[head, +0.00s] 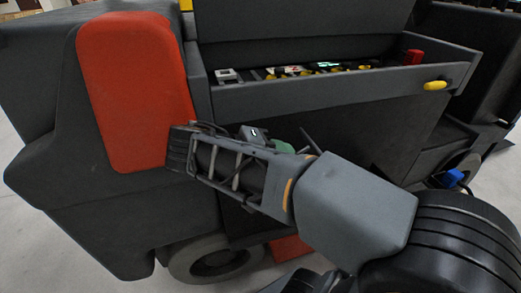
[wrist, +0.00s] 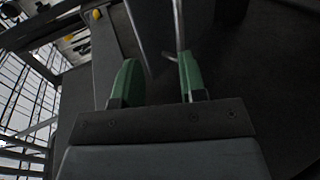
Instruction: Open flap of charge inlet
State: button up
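The charge inlet flap cannot be told apart with certainty in either view. The machine (head: 95,225) is a big dark grey body with a rounded orange-red panel (head: 137,90) on its left. My gripper (wrist: 157,75) shows two green fingers in the wrist view, apart with a gap between them. Thin grey bars or edges (wrist: 180,28) show beyond and near the right finger; I cannot tell whether they touch. In the head view my arm reaches in from the lower right in front of the machine's side, and the fingertips are mostly hidden.
An open tray (head: 330,92) with small coloured parts lies above my arm, with a yellow handle (head: 435,85) and a red part (head: 413,57) at its right end. A wheel (head: 215,259) stands below. A blue part (head: 454,177) is at the right. Pale floor is clear at lower left.

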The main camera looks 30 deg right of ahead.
jog(key=p+v, duration=0.4)
jog(key=shift+a+r, duration=0.2)
jog(key=shift+a, duration=0.15)
jog(key=shift+f, duration=0.1)
jog(key=shift+c, duration=0.2)
